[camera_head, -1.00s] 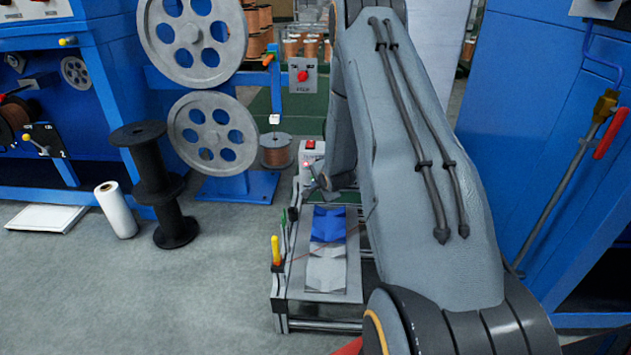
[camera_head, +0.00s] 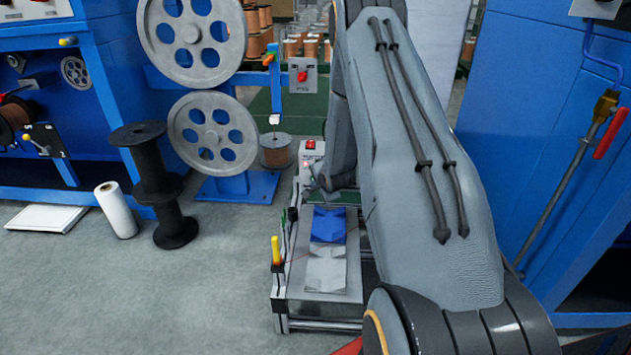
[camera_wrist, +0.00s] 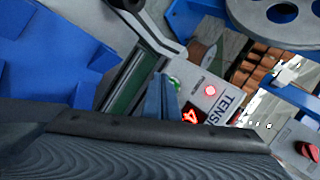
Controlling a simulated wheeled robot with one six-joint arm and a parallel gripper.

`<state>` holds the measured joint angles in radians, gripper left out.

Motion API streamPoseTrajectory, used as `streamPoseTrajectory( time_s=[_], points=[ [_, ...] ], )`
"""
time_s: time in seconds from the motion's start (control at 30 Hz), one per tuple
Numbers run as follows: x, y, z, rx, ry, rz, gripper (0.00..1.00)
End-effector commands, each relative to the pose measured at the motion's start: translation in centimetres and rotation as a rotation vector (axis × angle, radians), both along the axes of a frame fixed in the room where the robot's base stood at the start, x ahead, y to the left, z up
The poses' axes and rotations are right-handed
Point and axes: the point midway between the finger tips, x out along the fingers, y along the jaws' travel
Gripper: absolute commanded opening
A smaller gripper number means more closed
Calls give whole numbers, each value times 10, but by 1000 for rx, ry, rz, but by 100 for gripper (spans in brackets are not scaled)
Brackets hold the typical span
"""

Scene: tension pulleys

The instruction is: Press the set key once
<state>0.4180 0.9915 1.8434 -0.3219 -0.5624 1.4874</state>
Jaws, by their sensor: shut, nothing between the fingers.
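A light grey tension box (camera_head: 312,158) stands at the far end of the bench frame, with a red display on top. In the wrist view the box (camera_wrist: 222,92) shows the lettering "TENS", cut off by my gripper, a red lit display (camera_wrist: 190,115) and a glowing red lamp (camera_wrist: 211,90). A green button (camera_wrist: 175,83) shows at its edge, partly hidden; I cannot read which one is the set key. My gripper (camera_head: 325,183) is shut and empty, close in front of the box. Whether it touches a key cannot be told.
Blue and grey plates (camera_head: 327,240) lie on the bench under my arm. Large grey pulleys (camera_head: 212,132) and a copper spool (camera_head: 275,150) are left of the box. A blue cabinet (camera_head: 530,120) bounds the right.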

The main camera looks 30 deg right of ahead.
Motion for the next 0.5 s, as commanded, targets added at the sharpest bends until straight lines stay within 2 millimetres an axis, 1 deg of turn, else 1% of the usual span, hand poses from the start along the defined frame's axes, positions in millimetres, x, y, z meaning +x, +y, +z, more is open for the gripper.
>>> streamPoseTrajectory(
  time_s=[0.27,0.5],
  points=[
    [1,-1,0,0,0,0,0],
    [7,-4,0,0,0,0,0]
  ],
)
